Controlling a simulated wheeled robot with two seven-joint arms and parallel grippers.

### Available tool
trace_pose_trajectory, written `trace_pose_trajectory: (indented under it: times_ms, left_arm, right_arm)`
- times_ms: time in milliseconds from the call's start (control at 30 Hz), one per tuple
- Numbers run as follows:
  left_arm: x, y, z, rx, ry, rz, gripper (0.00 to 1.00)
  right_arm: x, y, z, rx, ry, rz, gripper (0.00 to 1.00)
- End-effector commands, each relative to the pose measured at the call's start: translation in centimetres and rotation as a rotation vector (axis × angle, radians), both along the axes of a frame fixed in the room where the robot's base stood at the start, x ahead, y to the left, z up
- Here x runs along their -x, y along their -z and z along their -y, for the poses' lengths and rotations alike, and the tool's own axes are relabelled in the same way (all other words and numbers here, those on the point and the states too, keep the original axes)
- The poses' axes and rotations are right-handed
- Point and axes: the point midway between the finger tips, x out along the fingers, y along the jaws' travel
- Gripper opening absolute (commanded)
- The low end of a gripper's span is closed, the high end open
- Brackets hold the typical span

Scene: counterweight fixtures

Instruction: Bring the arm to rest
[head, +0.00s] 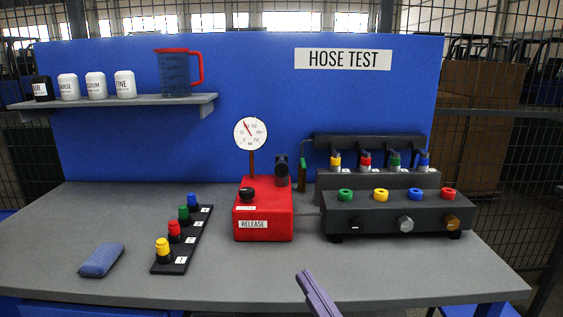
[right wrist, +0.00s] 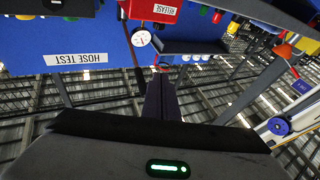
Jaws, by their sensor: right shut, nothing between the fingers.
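My right gripper (head: 306,278) enters at the bottom of the head view, right of centre. Its slim purple-grey fingers are closed together and hold nothing. They appear in front of the table's near edge, apart from every object on it. In the right wrist view the shut fingers (right wrist: 160,85) look dark, and the scene is upside down. My left gripper is in neither view. The red release box (head: 263,215) with its dial gauge (head: 250,133) stands at mid table, beyond my right gripper; it also shows in the right wrist view (right wrist: 152,10).
A black manifold (head: 390,217) with coloured rings stands at right, before a rack of coloured plugs (head: 375,184). A black strip (head: 172,264) with several coloured connectors and a blue sponge (head: 101,259) lie at left. The grey table's (head: 245,275) front middle is clear.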

Motion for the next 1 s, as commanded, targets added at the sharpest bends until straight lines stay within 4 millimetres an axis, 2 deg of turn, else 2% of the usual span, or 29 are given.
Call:
trace_pose_trajectory:
  times_ms: [33, 100, 167, 200, 300, 400, 500, 600, 700, 1000]
  left_arm:
    - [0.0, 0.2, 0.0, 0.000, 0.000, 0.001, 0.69]
    - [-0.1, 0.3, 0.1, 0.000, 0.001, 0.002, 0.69]
    - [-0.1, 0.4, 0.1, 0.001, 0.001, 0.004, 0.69]
    - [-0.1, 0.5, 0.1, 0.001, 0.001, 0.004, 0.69]
    - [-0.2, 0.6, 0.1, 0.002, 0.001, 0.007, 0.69]
    - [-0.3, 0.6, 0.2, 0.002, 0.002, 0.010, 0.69]
    - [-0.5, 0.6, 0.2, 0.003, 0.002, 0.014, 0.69]
    - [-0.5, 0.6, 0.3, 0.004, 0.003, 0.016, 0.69]
    - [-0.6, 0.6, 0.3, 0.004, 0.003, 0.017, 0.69]
    - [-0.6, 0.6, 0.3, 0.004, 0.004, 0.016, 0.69]
  right_arm:
    - [0.6, 4.2, 1.3, 0.008, 0.044, -0.108, 0.00]
    - [1.8, 9.3, 2.9, 0.029, 0.097, -0.244, 0.00]
    - [3.2, 13.4, 4.2, 0.049, 0.134, -0.359, 0.00]
    - [4.5, 16.2, 5.0, 0.065, 0.156, -0.435, 0.00]
    - [8.3, 22.6, 6.9, 0.106, 0.199, -0.620, 0.00]
    - [12.7, 27.9, 8.4, 0.146, 0.224, -0.791, 0.00]
    - [16.9, 31.7, 9.5, 0.180, 0.235, -0.928, 0.00]
    - [20.0, 34.0, 10.2, 0.204, 0.238, -1.022, 0.00]
    - [21.8, 35.2, 10.5, 0.219, 0.237, -1.072, 0.00]
    - [22.3, 35.5, 10.6, 0.223, 0.238, -1.088, 0.00]
